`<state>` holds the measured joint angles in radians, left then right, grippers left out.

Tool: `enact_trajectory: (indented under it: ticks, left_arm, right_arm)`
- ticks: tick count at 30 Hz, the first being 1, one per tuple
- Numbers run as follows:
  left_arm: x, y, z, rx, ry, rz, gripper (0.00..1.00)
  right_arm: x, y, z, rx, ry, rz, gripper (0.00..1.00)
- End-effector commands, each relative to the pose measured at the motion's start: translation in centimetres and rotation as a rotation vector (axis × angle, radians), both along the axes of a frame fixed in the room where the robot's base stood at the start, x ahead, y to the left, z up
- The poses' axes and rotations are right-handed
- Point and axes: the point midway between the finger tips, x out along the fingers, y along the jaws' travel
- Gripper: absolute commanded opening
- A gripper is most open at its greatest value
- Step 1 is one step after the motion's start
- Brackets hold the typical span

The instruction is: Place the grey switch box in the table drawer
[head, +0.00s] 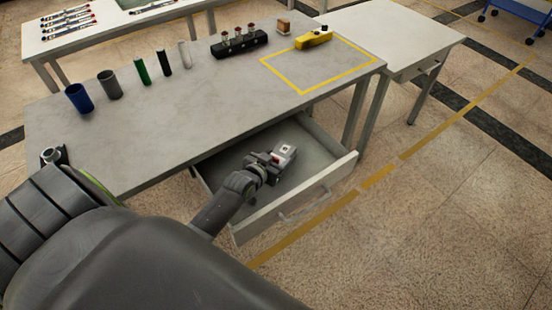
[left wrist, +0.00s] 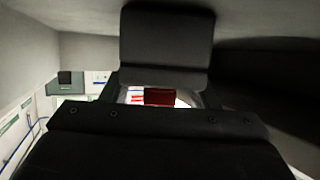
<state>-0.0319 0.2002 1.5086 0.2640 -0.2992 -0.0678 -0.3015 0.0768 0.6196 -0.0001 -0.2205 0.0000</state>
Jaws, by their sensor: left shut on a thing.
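The grey switch box (head: 285,153) has a small red part on its face. My left gripper (head: 272,160) is shut on it and holds it over the open table drawer (head: 324,178), within the drawer's outline in the head view. I cannot tell whether the box touches the drawer floor. In the left wrist view, a red part of the switch box (left wrist: 159,97) shows between dark gripper parts, which hide most of the box. My right gripper is in neither view.
The grey table (head: 180,110) above the drawer holds a blue cup (head: 79,98), several cylinders, a black holder (head: 239,44) and a yellow device (head: 314,38) by a yellow taped square. A white side table (head: 400,35) stands at the right. The drawer looks otherwise empty.

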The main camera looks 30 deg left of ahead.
Motion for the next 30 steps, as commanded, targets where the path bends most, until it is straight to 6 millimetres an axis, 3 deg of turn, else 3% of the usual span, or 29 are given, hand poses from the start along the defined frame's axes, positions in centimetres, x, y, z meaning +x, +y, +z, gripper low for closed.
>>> enact_trajectory:
  ticks: [2,3,8,19,30]
  left_arm:
    - [0.0,0.0,-0.3,0.0,-0.002,0.0,0.2]
    - [0.0,0.0,-0.3,0.0,0.0,0.0,0.57]
    - [0.0,0.0,-0.3,0.0,0.001,0.0,0.76]
    - [-0.2,0.0,0.2,0.0,0.001,0.0,0.76]
    - [-4.9,0.0,2.0,0.0,0.002,0.0,0.76]
  right_arm:
    - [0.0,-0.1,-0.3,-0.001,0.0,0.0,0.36]
    - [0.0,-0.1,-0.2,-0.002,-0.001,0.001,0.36]
    - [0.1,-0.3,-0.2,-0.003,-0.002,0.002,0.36]
    - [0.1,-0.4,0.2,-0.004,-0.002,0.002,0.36]
    - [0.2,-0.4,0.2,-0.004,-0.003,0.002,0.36]
